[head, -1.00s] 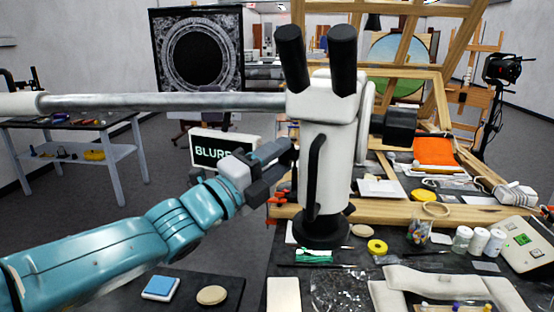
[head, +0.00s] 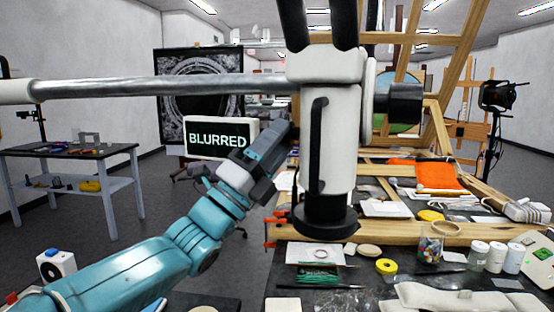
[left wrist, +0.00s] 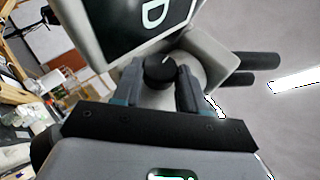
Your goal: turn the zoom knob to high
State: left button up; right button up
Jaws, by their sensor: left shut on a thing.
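The white microscope (head: 328,140) with black eyepieces stands upright in the middle of the head view. The black zoom knob (left wrist: 158,72), with a white pointer line, shows on its pale body in the left wrist view. My left gripper (head: 276,146) is at the microscope's left side. In the left wrist view its two fingers (left wrist: 159,86) are on either side of the knob and shut on it. In the head view the knob is hidden. A screen (head: 218,137) reads "BLURRED"; its letter D shows in the left wrist view. My right gripper is in neither view.
A metal boom (head: 160,87) runs left from the microscope. Behind and right, a wooden frame (head: 450,235) holds an orange cloth (head: 425,173). A bead jar (head: 430,245), white-capped bottles (head: 496,257) and yellow tape (head: 386,266) lie on the bench.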

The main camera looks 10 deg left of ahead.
pick_arm(q)
jog(key=shift+w+f+m+h, duration=0.1)
jog(key=shift+f+m+h, duration=0.1)
jog(key=shift+m+h, duration=0.35)
jog(key=o, duration=1)
jog(key=shift+o, duration=0.2)
jog(key=shift+r, duration=0.1)
jog(key=shift+b, duration=0.3)
jog(key=b+v, duration=0.4)
jog(key=v, duration=1.2)
jog(key=shift+a, duration=0.2)
